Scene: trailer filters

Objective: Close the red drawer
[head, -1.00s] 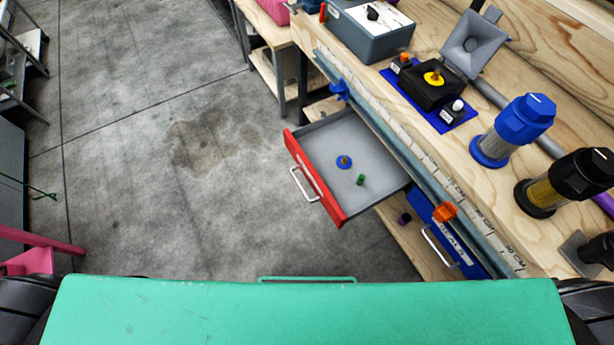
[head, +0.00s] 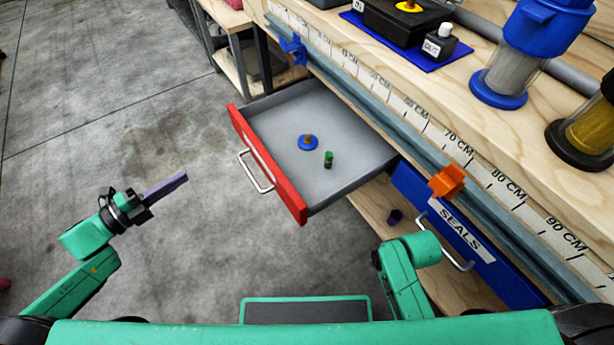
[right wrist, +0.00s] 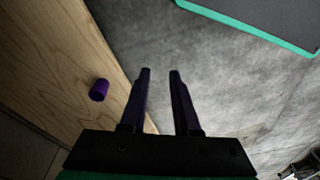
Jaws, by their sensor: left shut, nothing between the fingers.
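The red drawer (head: 268,168) is pulled out from the workbench, its red front with a silver handle (head: 256,172) facing left. Inside its grey tray lie a blue disc with an orange-yellow knob (head: 308,142) and a small green cylinder (head: 328,159). My left gripper (head: 184,177) is shut and empty, to the left of the drawer front and apart from it, pointing toward it. My right arm is at the lower right in the head view, its gripper hidden there. In the right wrist view my right gripper (right wrist: 160,72) is open with nothing between its fingers.
A blue drawer labelled SEALS (head: 462,236) sits shut to the right of the red one. A purple cap (head: 395,216) lies on the low wooden shelf. An orange clamp (head: 447,181) and blue clamp (head: 294,50) sit on the bench rail. The floor left of the drawer is clear.

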